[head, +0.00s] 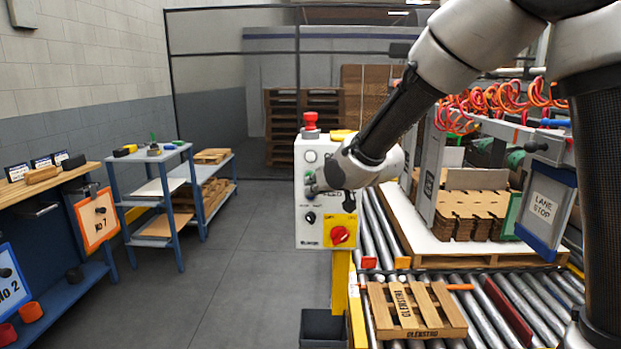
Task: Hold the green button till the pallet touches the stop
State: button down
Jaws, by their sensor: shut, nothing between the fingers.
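The white control box (311,235) stands on a yellow post left of the rollers. My gripper (314,187) is shut and empty, its tip at the box's front face. A bit of green (308,175) shows beside the tip; my gripper and wrist hide most of that area, so I cannot tell whether the button is pressed. A small wooden pallet (416,309) lies on the roller conveyor in front. Two orange-red blocks, the left one (369,263) and the right one (402,262), stand beyond the pallet, with a gap between. I cannot tell which part is the stop.

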jog(key=shift+w, duration=0.1)
jog(key=shift+w, duration=0.3)
jog(key=shift+w, duration=0.4)
dwell(1.9)
dwell(3.5)
jog(key=shift+s, duration=0.85)
jog(key=shift+s+a, duration=0.1)
jog(key=shift+s, duration=2.4)
